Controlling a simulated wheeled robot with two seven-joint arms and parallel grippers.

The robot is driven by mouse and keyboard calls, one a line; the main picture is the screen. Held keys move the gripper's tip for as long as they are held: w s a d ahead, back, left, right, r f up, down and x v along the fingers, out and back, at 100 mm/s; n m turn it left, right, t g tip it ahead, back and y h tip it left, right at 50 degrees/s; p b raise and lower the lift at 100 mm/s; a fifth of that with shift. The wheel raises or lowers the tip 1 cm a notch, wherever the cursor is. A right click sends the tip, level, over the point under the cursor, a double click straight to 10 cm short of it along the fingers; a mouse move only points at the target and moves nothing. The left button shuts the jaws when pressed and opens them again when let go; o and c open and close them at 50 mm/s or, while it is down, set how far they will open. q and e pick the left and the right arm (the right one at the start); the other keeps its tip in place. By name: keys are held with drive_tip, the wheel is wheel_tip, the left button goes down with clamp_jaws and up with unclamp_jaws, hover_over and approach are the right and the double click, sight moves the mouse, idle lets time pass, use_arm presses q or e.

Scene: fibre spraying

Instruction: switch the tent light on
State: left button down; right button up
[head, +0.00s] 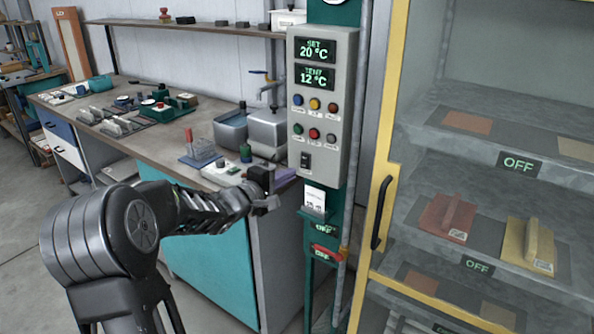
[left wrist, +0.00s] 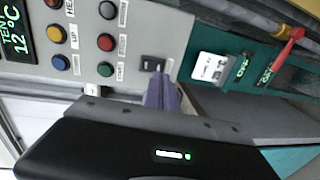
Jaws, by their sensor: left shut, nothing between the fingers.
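A grey control panel (head: 346,105) hangs on a green post, with SET 20 °C and TENT 12 °C displays, coloured buttons and a black rocker switch (head: 305,160) low on its face. The switch also shows in the left wrist view (left wrist: 153,63); its label is too small to read. My left gripper (head: 288,178) is shut and empty, just below the panel's lower left. In the left wrist view, its purple fingers (left wrist: 162,92) point at the switch, their tips close beneath it; contact cannot be told. The tent (head: 391,150) has a yellow frame and a dim grey inside. My right gripper is out of view.
Tent shelves hold a red block (head: 447,218) and a yellow block (head: 530,246), with OFF signs. A red-handled valve (head: 326,252) and a white tag (head: 315,198) sit below the panel. A workbench (head: 160,150) with metal containers stands left, close to my arm.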

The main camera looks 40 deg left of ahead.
sight(304, 167)
use_arm(q)
drive_tip(key=shift+w+f, duration=0.2)
drive_tip(key=shift+w, duration=0.95)
drive_tip(key=shift+w+f, duration=0.15)
drive_tip(key=shift+w, duration=1)
drive_tip(key=shift+w+f+b, duration=0.1)
drive_tip(key=shift+f+b, duration=0.15)
drive_tip(key=shift+b, duration=0.05)
drive_tip(key=shift+t+b, duration=0.3)
drive_tip(key=shift+b, duration=0.05)
drive_tip(key=shift+r, duration=0.25)
drive_tip(key=shift+f, duration=0.1)
